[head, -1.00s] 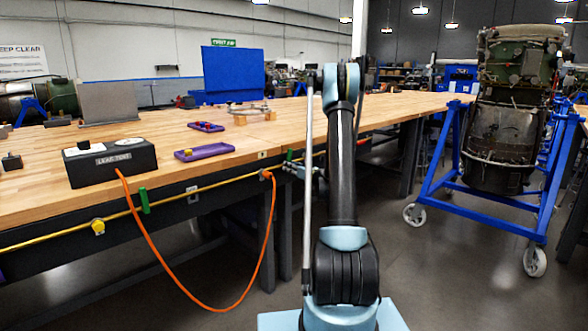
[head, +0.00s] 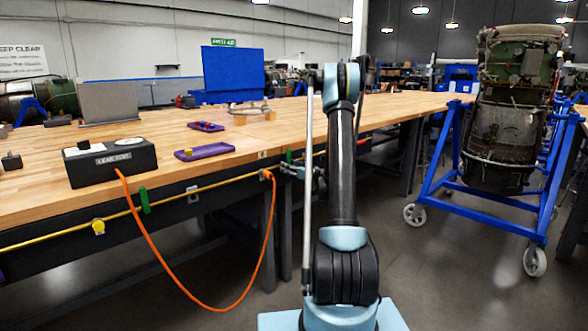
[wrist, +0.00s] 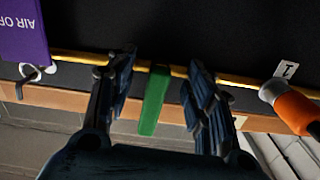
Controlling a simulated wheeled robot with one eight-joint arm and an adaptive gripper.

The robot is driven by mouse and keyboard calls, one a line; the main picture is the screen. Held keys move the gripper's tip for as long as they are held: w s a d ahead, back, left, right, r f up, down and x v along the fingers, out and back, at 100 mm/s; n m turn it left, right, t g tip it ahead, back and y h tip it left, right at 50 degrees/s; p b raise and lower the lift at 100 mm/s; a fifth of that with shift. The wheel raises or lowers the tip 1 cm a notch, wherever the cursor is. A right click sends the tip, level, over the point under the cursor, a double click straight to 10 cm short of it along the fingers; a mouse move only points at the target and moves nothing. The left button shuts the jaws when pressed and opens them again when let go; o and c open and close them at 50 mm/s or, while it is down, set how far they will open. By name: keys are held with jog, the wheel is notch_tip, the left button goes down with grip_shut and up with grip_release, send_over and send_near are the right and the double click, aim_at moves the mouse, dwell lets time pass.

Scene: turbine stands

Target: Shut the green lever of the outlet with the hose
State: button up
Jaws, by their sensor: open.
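An orange hose (head: 154,250) loops from the black leak test box (head: 110,161) to an outlet (head: 267,175) on the yellow pipe under the bench edge. My gripper (wrist: 160,62) is open, with one finger on each side of the lever and a visible gap on both sides.
Another green lever (head: 143,199) and a yellow cap (head: 98,227) sit farther left on the pipe. A purple tag (wrist: 24,32) shows in the wrist view's upper left corner. Purple trays (head: 204,152) lie on the bench. A blue engine stand (head: 440,188) is at right.

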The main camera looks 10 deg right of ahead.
jog(key=v, duration=0.5)
dwell(0.7)
jog(key=s+a+r+g+h, duration=0.1)
jog(key=s+a+r+g, duration=0.15)
jog(key=s, duration=0.55)
jog(key=s+a+r+m+g+h, duration=0.1)
jog(key=s+a+g, duration=0.25)
jog(key=s, duration=0.35)
jog(key=s+a+r+g, duration=0.2)
jog(key=s+a, duration=0.2)
jog(key=s, duration=0.4)
jog(key=s+d+f+m+g+h, duration=0.1)
jog(key=s+d+f+h, duration=0.2)
jog(key=s, duration=0.7)
jog(key=s+d+f+m+g+h, duration=0.2)
jog(key=s+d+f, duration=0.1)
jog(key=s, duration=0.8)
jog(key=s+d+f+m+g+h, duration=0.1)
jog(key=s+d+f+m+h, duration=0.1)
jog(key=s, duration=0.9)
jog(key=shift+s+d+f+h, duration=0.2)
jog(key=shift+d+f+h, duration=0.4)
jog(key=shift+h, duration=0.2)
